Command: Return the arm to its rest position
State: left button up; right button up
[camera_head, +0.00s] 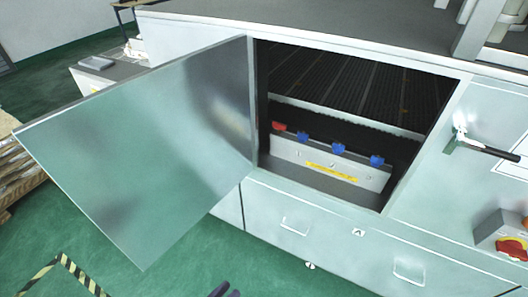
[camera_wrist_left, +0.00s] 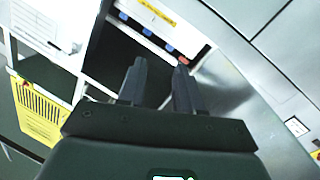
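My left gripper (camera_wrist_left: 161,66) shows in the left wrist view with its two dark fingers apart and nothing between them. In the head view only the dark tips of my left gripper (camera_head: 225,291) show at the bottom edge, in front of the cabinet and low over the green floor. The rest of that arm is out of the picture. My right gripper is in neither view.
A metal cabinet door (camera_head: 150,150) stands wide open to the left. Inside, a grey panel (camera_head: 325,165) carries a red knob (camera_head: 279,127) and several blue knobs (camera_head: 338,149). A lever handle (camera_head: 480,147) sticks out at right. Green floor (camera_head: 195,265) is clear below.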

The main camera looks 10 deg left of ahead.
pick_arm(q)
jog(key=s+a+r+n+g+y, duration=0.1)
jog(key=a+r+n+g+y, duration=0.15)
jog(key=a+g+y, duration=0.35)
jog(key=s+a+f+m+g+y, duration=0.25)
jog(key=s+g, duration=0.35)
jog(key=s, duration=0.4)
notch_tip(320, 180, up, 34)
jog(key=p, duration=3.3)
jog(key=shift+t+y+p, duration=0.3)
jog(key=shift+y+p, duration=0.1)
jog(key=shift+y, duration=0.05)
